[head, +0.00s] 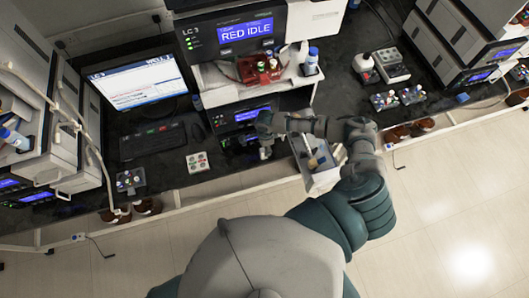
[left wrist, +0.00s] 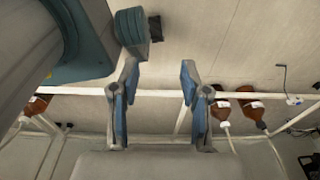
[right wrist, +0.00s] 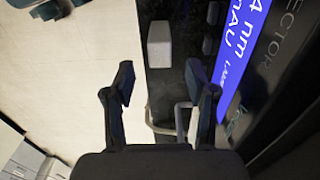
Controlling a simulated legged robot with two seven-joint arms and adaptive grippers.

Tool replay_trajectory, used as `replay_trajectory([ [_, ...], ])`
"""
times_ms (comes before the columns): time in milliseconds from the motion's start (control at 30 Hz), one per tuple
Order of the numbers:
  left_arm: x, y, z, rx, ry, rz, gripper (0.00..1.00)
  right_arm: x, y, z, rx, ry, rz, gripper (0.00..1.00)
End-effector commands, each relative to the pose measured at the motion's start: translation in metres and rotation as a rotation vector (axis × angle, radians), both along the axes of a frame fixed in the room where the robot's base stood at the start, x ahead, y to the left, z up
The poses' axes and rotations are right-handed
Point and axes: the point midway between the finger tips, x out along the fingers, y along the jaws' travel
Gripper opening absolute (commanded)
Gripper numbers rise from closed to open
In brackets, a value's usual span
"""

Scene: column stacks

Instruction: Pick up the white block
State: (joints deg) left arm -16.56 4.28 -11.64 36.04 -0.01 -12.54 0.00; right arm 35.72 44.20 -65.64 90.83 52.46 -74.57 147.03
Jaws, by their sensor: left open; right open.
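The white block (right wrist: 159,45) lies on the dark bench top in the right wrist view. My right gripper (right wrist: 159,72) is open. In that view the block shows between and beyond its fingertips, apart from both fingers. In the head view my right arm reaches left across the bench front to the right gripper (head: 264,132), by the lower part of the middle instrument. I cannot clearly make out the block there. My left gripper (left wrist: 158,68) is open and empty in the left wrist view, and it is not visible in the head view.
The LC 3 instrument (head: 246,32) stands behind the right gripper, and its lit panel (right wrist: 238,50) is close to the right finger. A tilted tray (head: 318,172) lies beside my right forearm. A keyboard (head: 152,141) is left.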

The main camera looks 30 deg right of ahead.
Motion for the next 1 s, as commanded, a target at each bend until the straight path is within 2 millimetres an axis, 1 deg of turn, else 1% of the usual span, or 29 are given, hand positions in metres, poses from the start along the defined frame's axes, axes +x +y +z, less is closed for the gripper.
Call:
replay_trajectory([
  [67,0.000,0.000,0.003,0.000,0.000,0.000,0.46,0.003,0.003,-0.011,-0.002,0.000,0.000,0.56],
  [233,-0.011,0.002,0.005,0.003,0.015,0.000,0.46,0.004,0.004,-0.036,-0.001,0.003,-0.002,0.56],
  [333,-0.016,0.005,0.005,0.007,0.023,0.001,0.46,0.004,0.003,-0.042,0.000,0.002,-0.001,0.56],
  [533,-0.016,0.010,0.004,0.012,0.025,0.003,0.46,0.003,0.002,-0.043,0.001,0.002,0.000,0.56],
  [567,-0.016,0.010,0.004,0.012,0.024,0.003,0.46,0.003,0.002,-0.043,0.001,0.002,0.000,0.49],
  [600,-0.016,0.010,0.004,0.012,0.024,0.003,0.46,0.003,0.002,-0.043,0.001,0.002,0.000,0.39],
  [667,-0.016,0.010,0.004,0.012,0.024,0.003,0.46,0.004,0.002,-0.043,0.001,0.002,0.000,0.24],
  [700,-0.016,0.010,0.004,0.012,0.024,0.003,0.46,0.004,0.002,-0.043,0.001,0.002,0.000,0.14],
  [733,-0.015,0.009,0.004,0.012,0.023,0.003,0.46,0.004,0.002,-0.043,0.001,0.002,0.000,0.07],
  [1000,-0.014,0.005,0.004,0.006,0.021,0.003,0.46,0.004,0.002,-0.043,-0.001,0.002,-0.001,0.07],
])
